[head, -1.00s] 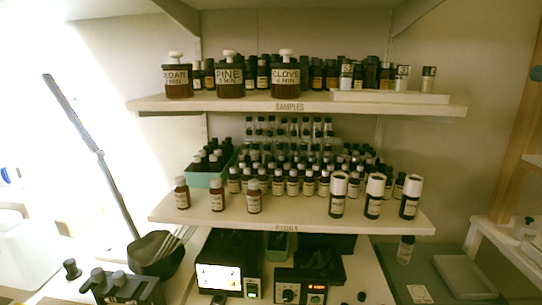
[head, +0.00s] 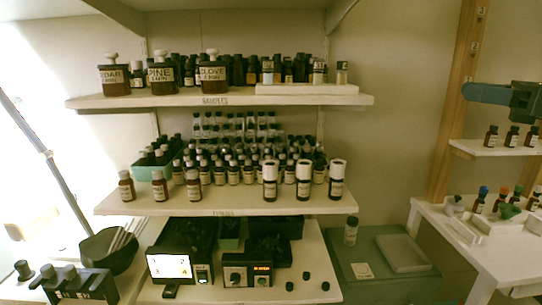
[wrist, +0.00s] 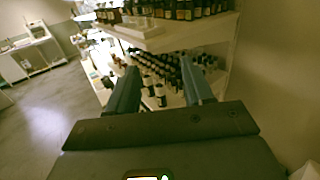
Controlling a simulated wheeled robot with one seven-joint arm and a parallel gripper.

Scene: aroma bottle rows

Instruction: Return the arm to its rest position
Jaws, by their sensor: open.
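My gripper (wrist: 159,66) shows in the wrist view with its two blue-grey fingers apart and nothing between them. The shelves with rows of bottles (wrist: 165,72) lie beyond the fingertips, apart from them. In the head view my gripper (head: 468,91) comes in from the right edge, held level in the air and pointing left. It is at about the height of the upper shelf, to the right of it, and touches nothing. The rest of my arm is out of the frame.
The upper shelf (head: 225,101) holds labelled pump bottles and small bottles; the lower shelf (head: 230,205) holds dense rows of bottles. A white side table (head: 480,255) with bottles and a small shelf (head: 480,149) stand at right, below my gripper. Open floor (wrist: 45,120) shows at left in the wrist view.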

